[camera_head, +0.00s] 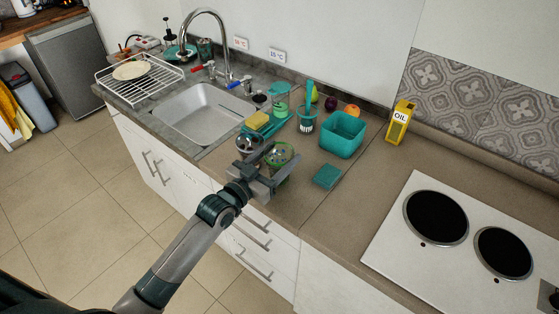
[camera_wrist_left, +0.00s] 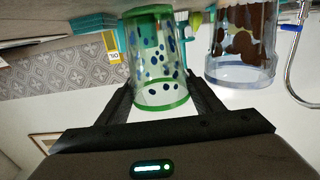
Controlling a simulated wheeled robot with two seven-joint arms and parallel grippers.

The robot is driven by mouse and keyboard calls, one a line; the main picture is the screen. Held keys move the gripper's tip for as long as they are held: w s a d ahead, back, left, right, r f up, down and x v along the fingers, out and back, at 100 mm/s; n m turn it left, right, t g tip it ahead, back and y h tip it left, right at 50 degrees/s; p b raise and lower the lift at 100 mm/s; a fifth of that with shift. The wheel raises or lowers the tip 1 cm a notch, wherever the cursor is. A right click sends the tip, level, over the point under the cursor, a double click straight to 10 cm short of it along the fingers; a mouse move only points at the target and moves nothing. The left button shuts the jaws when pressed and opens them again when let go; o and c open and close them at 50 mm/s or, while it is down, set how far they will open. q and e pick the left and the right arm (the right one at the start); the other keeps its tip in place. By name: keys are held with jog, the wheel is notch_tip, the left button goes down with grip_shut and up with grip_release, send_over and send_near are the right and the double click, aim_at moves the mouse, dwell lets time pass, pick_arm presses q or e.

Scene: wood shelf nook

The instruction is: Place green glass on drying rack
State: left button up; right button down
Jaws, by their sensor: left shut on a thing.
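The green glass (camera_head: 281,152) is clear, with green rims and dark spots. My left gripper (camera_head: 272,172) is shut on it at the front of the worktop. In the left wrist view the glass (camera_wrist_left: 160,65) sits between the two dark fingers. I cannot tell whether its base touches the worktop. The drying rack (camera_head: 112,84) is white wire and stands left of the sink, with a plate (camera_head: 131,71) in it. My right gripper is not in view.
A second glass with brown patches (camera_wrist_left: 240,45) stands close beside the held one. The sink (camera_head: 205,112) and tall faucet (camera_head: 226,50) lie between gripper and rack. A yellow sponge (camera_head: 257,120), teal tub (camera_head: 343,135) and teal cloth (camera_head: 327,177) are near.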

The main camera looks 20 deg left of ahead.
pick_arm(q)
notch_tip(320, 180, up, 3)
jog(key=shift+f+b, duration=0.1)
jog(key=shift+b, duration=0.35)
jog(key=s+d+r+b, duration=0.2)
jog(key=s+d+r, duration=0.4)
jog(key=d, duration=0.4)
jog(key=shift+r, duration=0.4)
jog(key=s+a+f+n+y+b, duration=0.1)
jog(key=a+f+n+y, duration=0.1)
jog(key=a, duration=0.3)
jog(key=s+a+f+n+t+y+b, duration=0.1)
jog(key=s+a+f+n+y, duration=0.1)
jog(key=a+f+y, duration=0.1)
jog(key=a+y, duration=0.1)
jog(key=a, duration=0.1)
jog(key=shift+s+a, duration=0.3)
jog(key=shift+a, duration=0.05)
